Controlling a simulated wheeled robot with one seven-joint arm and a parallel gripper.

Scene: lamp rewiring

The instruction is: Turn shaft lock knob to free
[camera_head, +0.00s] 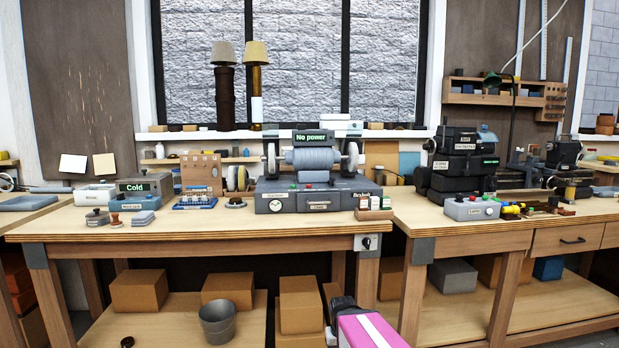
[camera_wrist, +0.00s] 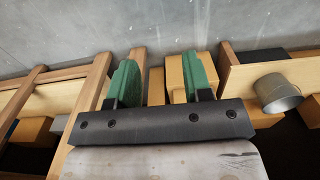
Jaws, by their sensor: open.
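A grey lathe-like machine (camera_head: 313,158) stands on the middle bench, with a lit "No power" display (camera_head: 313,137) on top and a wheel at each end. Its dark base (camera_head: 290,203) carries a round dial at the left, a labelled panel, and small red and green controls. I cannot tell which part is the shaft lock knob, or how it is set. My gripper (camera_wrist: 160,82) is open in the wrist view, its two green fingers apart with nothing held between them. It is low, in front of the bench and away from the machine; the head view shows my pink arm part at the bottom.
The bench top (camera_head: 190,226) has a clear front strip. A "Cold" unit (camera_head: 145,187), a blue tray and small tools sit left of the machine. A black stacked unit (camera_head: 460,165) and a grey control box (camera_head: 470,208) stand right. Cardboard boxes and a metal bucket (camera_head: 218,322) are below.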

